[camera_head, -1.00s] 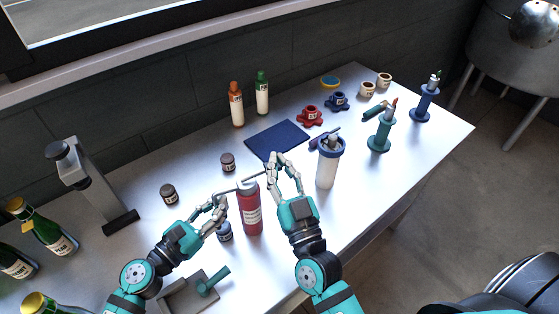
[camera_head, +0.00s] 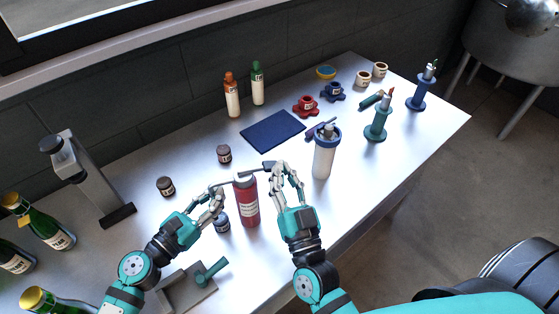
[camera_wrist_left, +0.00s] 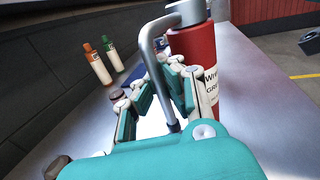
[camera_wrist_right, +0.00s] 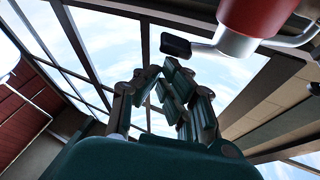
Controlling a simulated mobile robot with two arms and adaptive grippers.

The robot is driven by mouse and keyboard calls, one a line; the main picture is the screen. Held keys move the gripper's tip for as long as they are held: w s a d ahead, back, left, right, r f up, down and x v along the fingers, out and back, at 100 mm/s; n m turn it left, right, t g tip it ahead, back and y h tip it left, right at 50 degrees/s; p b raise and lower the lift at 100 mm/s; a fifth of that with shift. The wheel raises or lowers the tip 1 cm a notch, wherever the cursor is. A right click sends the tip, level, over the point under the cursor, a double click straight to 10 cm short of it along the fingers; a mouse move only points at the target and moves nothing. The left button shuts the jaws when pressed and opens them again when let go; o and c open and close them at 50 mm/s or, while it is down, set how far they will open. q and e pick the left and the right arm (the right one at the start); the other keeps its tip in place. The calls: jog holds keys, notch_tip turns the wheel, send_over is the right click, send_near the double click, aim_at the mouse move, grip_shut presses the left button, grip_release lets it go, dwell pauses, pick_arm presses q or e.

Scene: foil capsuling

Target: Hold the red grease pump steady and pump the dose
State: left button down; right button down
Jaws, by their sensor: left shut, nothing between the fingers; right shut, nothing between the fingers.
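The red grease pump (camera_head: 247,207) stands upright near the table's front edge, with a grey cap, a bent metal spout to the left and a dark-tipped lever to the right. My left gripper (camera_head: 218,194) is shut and empty at the pump's left, beside the spout; in the left wrist view the pump (camera_wrist_left: 195,62) and its spout are right by the fingers (camera_wrist_left: 155,80). My right gripper (camera_head: 281,168) is shut and empty at the pump's right, near the lever end. In the right wrist view the lever's dark tip (camera_wrist_right: 176,46) is just above the fingers (camera_wrist_right: 160,72); contact is unclear.
A white bottle with a blue collar (camera_head: 323,160) stands right of my right gripper. A dark blue mat (camera_head: 272,131) lies behind the pump. Small jars (camera_head: 224,154) stand to the left, and a grey tray with a teal handle (camera_head: 190,288) is in front. Green bottles (camera_head: 48,232) stand far left.

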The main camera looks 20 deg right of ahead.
jog(key=v, duration=0.9)
jog(key=shift+s, duration=0.2)
dwell(1.0)
jog(key=w+a+r+y, duration=0.2)
jog(key=w+a+y, duration=0.1)
jog(key=w, duration=0.1)
jog(key=w+a+r+g+y, duration=0.1)
jog(key=w+a+r+y, duration=0.1)
jog(key=w+y, duration=0.1)
jog(key=w+a+r+y, duration=0.2)
jog(key=w+a+y, duration=0.1)
jog(key=w, duration=0.1)
jog(key=shift+w+a+r+g, duration=0.1)
jog(key=shift+w+a+g, duration=0.25)
jog(key=shift+w+g, duration=0.05)
jog(key=w+a+r+n+g+y, duration=0.2)
jog(key=w+r+n+g+y, duration=0.2)
jog(key=r+n+g+y, duration=0.75)
jog(key=s+d+n+g+h, duration=0.1)
jog(key=d+n+g+h, duration=0.2)
jog(key=d, duration=0.6)
jog(key=s+d+n+g+h, duration=0.2)
jog(key=d+n+g+h, duration=0.2)
jog(key=d+h, duration=0.3)
jog(key=shift+s+d+r+n, duration=0.3)
jog(key=shift+d+r+n, duration=0.15)
jog(key=shift+d+n, duration=0.4)
